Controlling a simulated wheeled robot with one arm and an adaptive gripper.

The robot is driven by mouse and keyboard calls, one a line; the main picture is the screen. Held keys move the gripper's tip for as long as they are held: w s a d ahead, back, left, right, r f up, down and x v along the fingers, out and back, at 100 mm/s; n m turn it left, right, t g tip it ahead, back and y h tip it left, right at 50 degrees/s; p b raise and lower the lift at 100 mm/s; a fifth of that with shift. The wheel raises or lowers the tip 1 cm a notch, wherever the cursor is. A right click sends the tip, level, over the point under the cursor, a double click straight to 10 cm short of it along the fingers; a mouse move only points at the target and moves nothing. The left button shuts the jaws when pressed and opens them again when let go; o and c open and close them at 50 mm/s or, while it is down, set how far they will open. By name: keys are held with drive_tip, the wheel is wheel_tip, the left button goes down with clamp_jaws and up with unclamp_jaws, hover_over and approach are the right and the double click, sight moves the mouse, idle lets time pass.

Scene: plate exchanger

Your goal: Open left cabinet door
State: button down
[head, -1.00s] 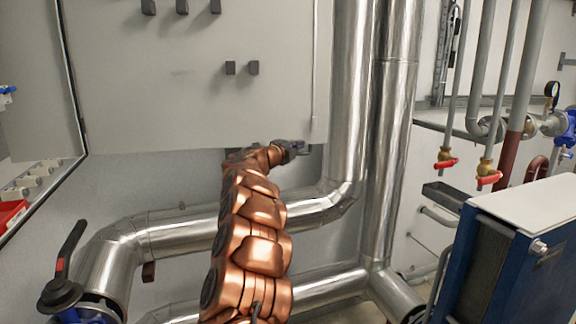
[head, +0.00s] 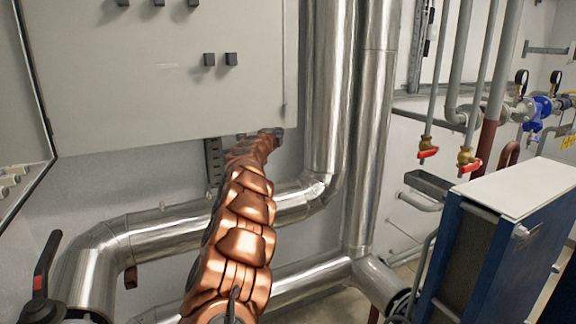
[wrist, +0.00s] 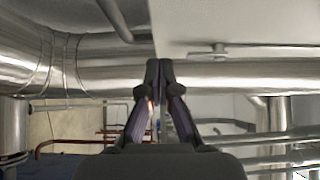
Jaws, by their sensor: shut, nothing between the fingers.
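The pale grey cabinet door (head: 150,95) fills the upper left of the head view, with several dark knobs on its face. My gripper (head: 277,133) is at the door's lower edge, near its lower right corner, small and partly hidden behind my arm. The wrist view shows my gripper (wrist: 159,68) with its dark fingertips together and empty. A pale panel (wrist: 235,20) is above and to the right of the fingers there, with a small fitting (wrist: 215,52) at its edge. I cannot tell whether the fingers touch the panel.
Large shiny pipes (head: 340,90) rise right of the cabinet and run below it. A black-handled valve (head: 45,275) is at lower left. A blue unit with a white top (head: 505,190) stands at right. Red-handled valves (head: 428,152) hang behind it.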

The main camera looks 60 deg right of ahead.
drive_tip(key=s+a+b, duration=0.4)
drive_tip(key=a+b, duration=0.3)
drive_tip(key=a, duration=0.5)
drive_tip(key=shift+a+b, duration=0.3)
drive_tip(key=shift+b, duration=0.05)
idle(0.6)
